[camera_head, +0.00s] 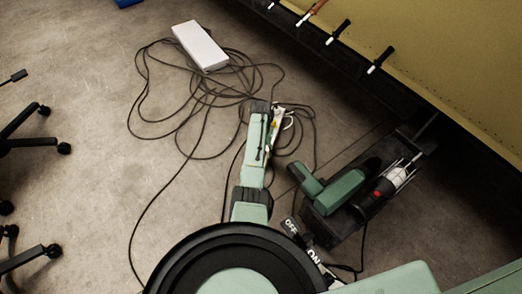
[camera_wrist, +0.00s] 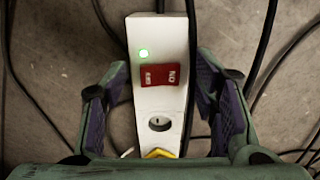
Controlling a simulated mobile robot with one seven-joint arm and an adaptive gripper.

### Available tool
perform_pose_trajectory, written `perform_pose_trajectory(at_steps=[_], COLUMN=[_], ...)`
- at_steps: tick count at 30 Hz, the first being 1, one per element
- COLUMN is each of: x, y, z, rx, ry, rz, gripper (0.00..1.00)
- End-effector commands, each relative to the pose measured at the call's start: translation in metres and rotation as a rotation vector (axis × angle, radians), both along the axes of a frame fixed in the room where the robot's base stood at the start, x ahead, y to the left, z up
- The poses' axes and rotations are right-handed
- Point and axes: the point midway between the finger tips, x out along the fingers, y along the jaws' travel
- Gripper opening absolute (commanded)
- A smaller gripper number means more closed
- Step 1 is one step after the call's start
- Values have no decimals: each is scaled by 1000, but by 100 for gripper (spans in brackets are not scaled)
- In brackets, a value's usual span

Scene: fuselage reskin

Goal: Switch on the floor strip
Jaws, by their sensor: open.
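The floor strip (camera_wrist: 159,50) fills the middle of the wrist view, a long white body on the concrete floor. It carries a red rocker switch (camera_wrist: 159,75) with small white lettering on both ends, and a small light above it glows green. A round socket and a yellow mark lie below the switch. My gripper (camera_wrist: 162,66) is open, its two fingers apart on either side of the strip around the switch. I cannot tell whether they touch the strip. In the head view my arm hides most of the strip and my gripper.
A white box (camera_head: 200,46) lies among looped dark cables. A green tool (camera_head: 340,192) and a caged lamp (camera_head: 398,177) sit right of my arm. A yellowish panel (camera_head: 440,50) fills the upper right. Wheeled chair legs (camera_head: 32,142) stand at left; floor between is fairly clear.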

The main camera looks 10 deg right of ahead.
Motion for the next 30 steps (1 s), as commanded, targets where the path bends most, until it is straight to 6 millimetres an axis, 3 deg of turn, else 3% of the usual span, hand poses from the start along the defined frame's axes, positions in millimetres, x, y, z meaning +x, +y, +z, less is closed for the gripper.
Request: perform_pose_trajectory(at_steps=[5, 18, 24, 30], x=[1, 1, 0, 0], y=[0, 1, 1, 1], z=[15, 101, 118, 120], rx=[-1, -1, 0, 0], ry=[-3, -4, 0, 0], rz=[0, 1, 1, 1], gripper=[53, 53, 53, 53])
